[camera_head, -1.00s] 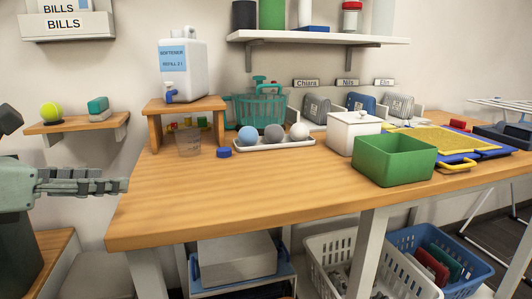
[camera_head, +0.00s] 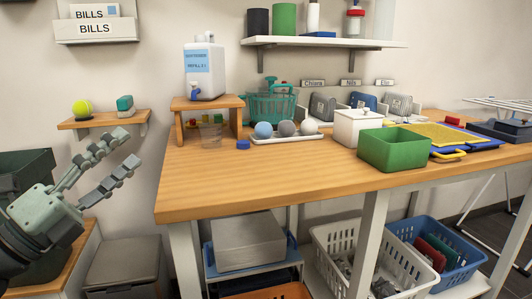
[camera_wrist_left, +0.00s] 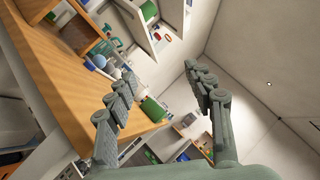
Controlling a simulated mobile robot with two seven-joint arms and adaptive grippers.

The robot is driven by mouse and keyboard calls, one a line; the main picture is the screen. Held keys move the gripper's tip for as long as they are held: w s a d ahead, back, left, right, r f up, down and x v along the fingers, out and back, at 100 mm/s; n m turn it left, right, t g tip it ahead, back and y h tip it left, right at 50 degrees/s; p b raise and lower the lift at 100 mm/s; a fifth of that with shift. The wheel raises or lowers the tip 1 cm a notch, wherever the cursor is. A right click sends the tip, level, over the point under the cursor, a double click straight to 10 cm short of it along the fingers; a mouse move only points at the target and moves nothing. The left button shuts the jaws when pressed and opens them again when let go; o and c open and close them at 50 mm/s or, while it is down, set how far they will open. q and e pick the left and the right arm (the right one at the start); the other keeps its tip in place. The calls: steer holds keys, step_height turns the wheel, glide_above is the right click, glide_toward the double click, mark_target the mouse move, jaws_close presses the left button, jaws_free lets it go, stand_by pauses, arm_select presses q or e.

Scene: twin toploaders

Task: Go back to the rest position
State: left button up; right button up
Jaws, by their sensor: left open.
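My left gripper (camera_head: 118,162) is at the left of the head view, left of the wooden table (camera_head: 200,195) and apart from it. Its two fingers are spread and nothing is between them. In the left wrist view the gripper (camera_wrist_left: 160,85) also shows open and empty, with the table (camera_wrist_left: 50,70) tilted at the left. My right gripper is in neither view.
The table holds a green bin (camera_head: 392,150), a white box (camera_head: 352,128), a tray of balls (camera_head: 285,138) and a softener jug (camera_head: 204,72) on a small stand. A small wall shelf (camera_head: 100,121) is above my left gripper. Baskets (camera_head: 330,240) stand below the table.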

arm_select(q)
steer(key=w+a+f+n+t+y, duration=0.1)
steer(key=w+a+f+n+y, duration=0.3)
steer(key=a+f+n+y, duration=1.1)
steer(key=s+f+n+g+y, duration=0.25)
steer(key=f+n, duration=0.25)
steer(key=f, duration=0.4)
steer(key=s+f+n+g+y, duration=0.15)
steer(key=f+n+g, duration=0.3)
steer(key=f, duration=0.55)
steer(key=s+d+f+n+g+h, duration=0.1)
steer(key=s+d+f+g, duration=0.2)
steer(key=s+f, duration=0.3)
steer(key=s+d+f+n+g+h, duration=0.1)
steer(key=s+d+f+g+h, duration=0.1)
steer(key=s+f, duration=0.5)
steer(key=s+d+f+n+g+h+p, duration=0.1)
steer(key=s+d+f+n+g, duration=0.1)
steer(key=s+d+f+g, duration=0.2)
steer(key=s+d+f, duration=0.2)
steer(key=s+f, duration=0.1)
steer(key=f, duration=0.1)
steer(key=shift+s+d+f+g, duration=0.15)
steer(key=shift+f+g, duration=0.25)
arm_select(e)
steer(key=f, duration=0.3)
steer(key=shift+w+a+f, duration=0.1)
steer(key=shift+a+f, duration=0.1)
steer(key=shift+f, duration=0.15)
